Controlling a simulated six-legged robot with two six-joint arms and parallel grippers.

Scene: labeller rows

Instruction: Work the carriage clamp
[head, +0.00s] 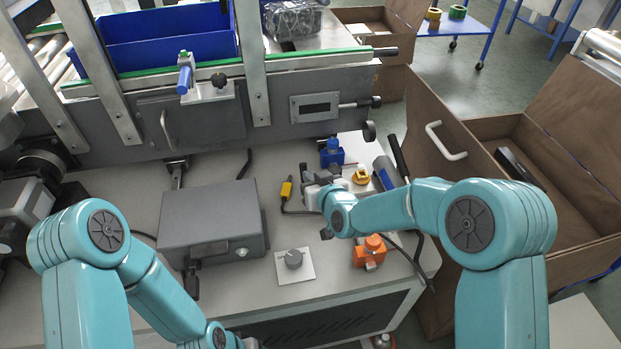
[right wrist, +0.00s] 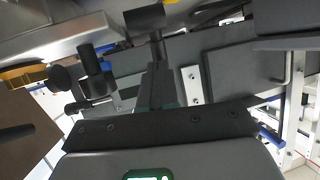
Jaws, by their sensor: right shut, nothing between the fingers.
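A pale bracket (head: 211,93) sits on the green-edged rail, with a blue-gripped lever (head: 184,74) standing upright at its left and a black knob (head: 219,80) on it. It looks like the carriage clamp, but I cannot be sure. My right gripper (head: 309,177) is over the bench top, well below and right of the bracket, apart from it. In the right wrist view its dark fingers (right wrist: 155,85) are together with nothing held. My left arm comes in at lower left; its gripper is not visible.
A grey box (head: 211,222), a dial plate (head: 294,265) and an orange block (head: 369,252) are on the bench. A small blue block (head: 331,153) stands close behind my right gripper. A knobbed rod (head: 362,103) projects from the machine front. An open brown cabinet (head: 450,141) is at right.

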